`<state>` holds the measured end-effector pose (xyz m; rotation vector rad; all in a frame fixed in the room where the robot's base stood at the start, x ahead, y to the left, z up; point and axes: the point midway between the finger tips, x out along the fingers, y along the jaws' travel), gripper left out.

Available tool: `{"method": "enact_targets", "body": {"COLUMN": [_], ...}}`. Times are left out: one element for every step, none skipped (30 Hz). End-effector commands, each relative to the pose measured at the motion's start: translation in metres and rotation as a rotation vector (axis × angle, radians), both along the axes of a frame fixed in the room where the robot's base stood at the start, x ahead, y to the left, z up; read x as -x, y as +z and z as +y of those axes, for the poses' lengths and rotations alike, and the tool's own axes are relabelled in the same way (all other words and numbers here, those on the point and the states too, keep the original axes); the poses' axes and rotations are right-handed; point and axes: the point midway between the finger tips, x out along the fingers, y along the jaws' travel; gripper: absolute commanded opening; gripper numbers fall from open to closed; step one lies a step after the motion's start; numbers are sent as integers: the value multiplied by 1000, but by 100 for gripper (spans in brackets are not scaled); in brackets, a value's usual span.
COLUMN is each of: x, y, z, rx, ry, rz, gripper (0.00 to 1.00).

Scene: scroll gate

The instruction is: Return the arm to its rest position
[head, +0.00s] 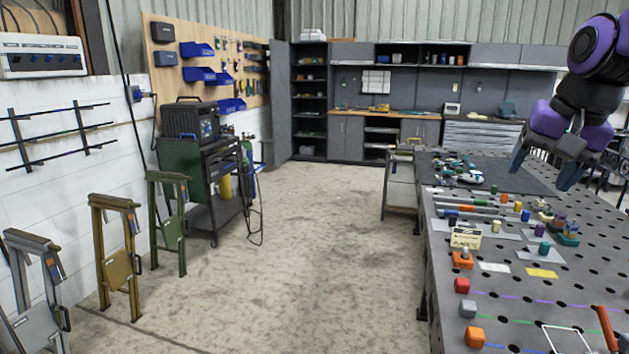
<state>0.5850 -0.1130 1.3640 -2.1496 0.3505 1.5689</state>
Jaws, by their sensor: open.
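My gripper (543,168) hangs at the right of the head view, at the end of my purple and black arm. Its two dark fingers point down and stand apart, with nothing seen between them. It is above the far part of the perforated metal table (440,290), clear of the small items below. The upper arm runs out of the picture at the top right.
The table holds small coloured blocks, including a red block (462,285) and an orange block (474,337). Metal gate frames, one of them yellow (115,255), stand along the left wall. A green cart (205,170) carries a machine. The middle floor is clear.

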Motion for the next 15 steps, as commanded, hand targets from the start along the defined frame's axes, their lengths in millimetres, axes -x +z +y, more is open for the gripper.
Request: {"method": "enact_targets", "body": {"x": [18, 28, 41, 51, 61, 73, 82, 91, 102, 110, 117, 126, 132, 137, 143], "y": [0, -1, -3, -5, -7, -10, -13, -16, -20, -23, -26, -31, -33, -36, -39], "z": [6, 9, 13, 16, 19, 23, 26, 28, 32, 34, 36, 38, 39, 40, 42], "rx": [16, 27, 43, 56, 69, 88, 103, 118, 137, 151, 165, 182, 195, 205, 219], "ry": [43, 71, 109, 138, 165, 203, 230, 257, 290, 313, 336, 362, 381, 396, 415], "rz": [-19, -30, -42, -50, -60, -72, -82, -90, -102, -108, -115, -123, -129, -132, -138], "gripper": [68, 68, 68, 68, 68, 68, 68, 68, 68, 68, 68, 68, 68, 68, 68]}}
